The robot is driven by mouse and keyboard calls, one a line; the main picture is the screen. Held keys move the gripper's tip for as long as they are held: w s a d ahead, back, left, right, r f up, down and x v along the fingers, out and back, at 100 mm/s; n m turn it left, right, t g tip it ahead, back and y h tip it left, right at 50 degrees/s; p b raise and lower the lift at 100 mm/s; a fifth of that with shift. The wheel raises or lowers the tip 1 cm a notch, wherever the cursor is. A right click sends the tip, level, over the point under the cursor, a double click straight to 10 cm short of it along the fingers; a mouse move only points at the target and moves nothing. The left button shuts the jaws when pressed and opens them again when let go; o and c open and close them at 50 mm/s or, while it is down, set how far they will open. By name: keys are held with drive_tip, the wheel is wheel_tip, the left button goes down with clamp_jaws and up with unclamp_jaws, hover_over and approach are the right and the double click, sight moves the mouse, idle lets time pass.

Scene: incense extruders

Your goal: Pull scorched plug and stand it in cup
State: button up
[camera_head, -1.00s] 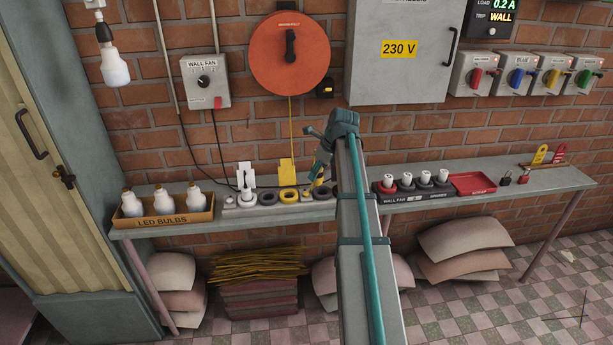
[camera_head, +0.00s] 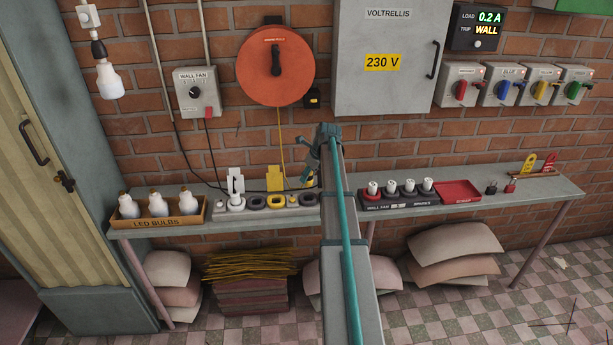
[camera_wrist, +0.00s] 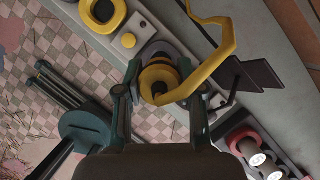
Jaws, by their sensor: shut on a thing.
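My gripper (camera_wrist: 163,88) is shut on a yellow-and-black plug (camera_wrist: 158,77) in the wrist view, one finger on each side of it. A thick yellow cord (camera_wrist: 222,45) bends close beside it. A dark grey round seat (camera_wrist: 150,50) shows behind the plug; I cannot tell whether the plug is still in it. In the head view my gripper (camera_head: 308,176) is at the right end of the grey holder strip (camera_head: 222,210), and my arm hides part of the bench. Scorch marks are not clear, and I cannot single out the cup.
The bench (camera_head: 545,187) carries a box of LED bulbs (camera_head: 128,222) at left. Right of my arm are a dark rack (camera_head: 375,207) of white-topped pieces and a red tray (camera_head: 460,188). A round orange wall unit (camera_head: 300,65) and grey cabinet (camera_head: 385,30) are behind.

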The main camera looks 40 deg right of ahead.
sight(310, 182)
drive_tip(key=shift+f+b, duration=1.5)
drive_tip(key=shift+f, duration=0.95)
drive_tip(key=shift+p, duration=0.65)
drive_tip(key=shift+f, duration=1.4)
drive_tip(key=o, duration=1.2)
drive_tip(key=shift+s+r, duration=0.1)
